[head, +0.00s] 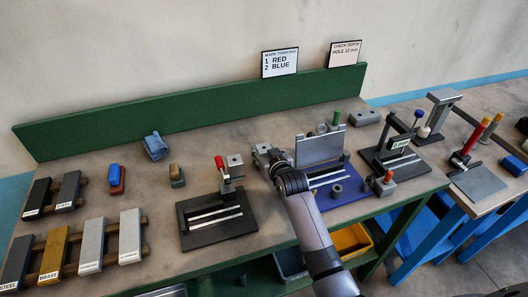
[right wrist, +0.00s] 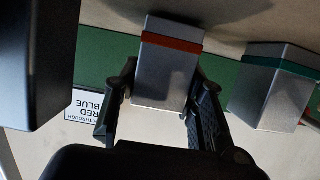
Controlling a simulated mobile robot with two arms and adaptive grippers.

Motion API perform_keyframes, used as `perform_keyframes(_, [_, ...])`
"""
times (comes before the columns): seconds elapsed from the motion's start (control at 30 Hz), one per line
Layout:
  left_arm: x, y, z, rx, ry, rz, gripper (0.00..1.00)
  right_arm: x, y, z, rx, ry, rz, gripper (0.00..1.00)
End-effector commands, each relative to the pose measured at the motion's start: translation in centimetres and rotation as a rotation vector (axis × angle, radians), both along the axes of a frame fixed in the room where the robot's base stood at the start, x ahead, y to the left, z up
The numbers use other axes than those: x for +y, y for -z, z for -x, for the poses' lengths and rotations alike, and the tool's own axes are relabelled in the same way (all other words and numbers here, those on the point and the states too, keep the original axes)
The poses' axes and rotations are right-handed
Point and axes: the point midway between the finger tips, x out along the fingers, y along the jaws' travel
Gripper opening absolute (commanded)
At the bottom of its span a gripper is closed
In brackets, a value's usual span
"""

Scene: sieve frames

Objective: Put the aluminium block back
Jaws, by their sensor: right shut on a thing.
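My right gripper (head: 268,158) is above the middle of the bench, left of the blue fixture. In the right wrist view my right gripper (right wrist: 160,105) is shut on a pale grey metal block (right wrist: 166,75) with a red band. No material label on this block is visible, and its far end is out of clear sight. Labelled bars lie on two dark racks at left: a brass bar (head: 54,255), a pale bar (head: 91,245) and another pale bar (head: 130,236), whose label is too small to read. My left gripper is not in view.
A black fixture (head: 217,220) with a red-handled clamp stands left of my right arm. A blue fixture (head: 345,190) with an upright grey plate (head: 320,147) stands at right. A teal-banded block (right wrist: 272,85) is close beside the held one. Signs stand at the back.

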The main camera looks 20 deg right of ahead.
Motion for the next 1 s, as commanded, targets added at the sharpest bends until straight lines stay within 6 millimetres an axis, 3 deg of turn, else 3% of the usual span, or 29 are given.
perform_keyframes(0.13, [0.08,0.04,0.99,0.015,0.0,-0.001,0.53,-0.02,0.04,-0.08,-0.007,0.0,0.0,0.0])
perform_keyframes(0.4, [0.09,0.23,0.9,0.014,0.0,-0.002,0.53,-0.02,0.44,-0.07,-0.005,0.0,0.0,0.0])
perform_keyframes(0.43, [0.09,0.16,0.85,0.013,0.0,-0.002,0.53,-0.02,0.5,-0.03,-0.002,0.0,0.0,0.39])
perform_keyframes(0.7, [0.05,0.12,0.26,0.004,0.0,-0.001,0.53,-0.02,0.5,-0.02,-0.002,0.0,0.0,0.57])
perform_keyframes(1.0, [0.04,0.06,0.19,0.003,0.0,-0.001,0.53,-0.01,0.38,-0.02,-0.002,0.0,0.0,0.57])
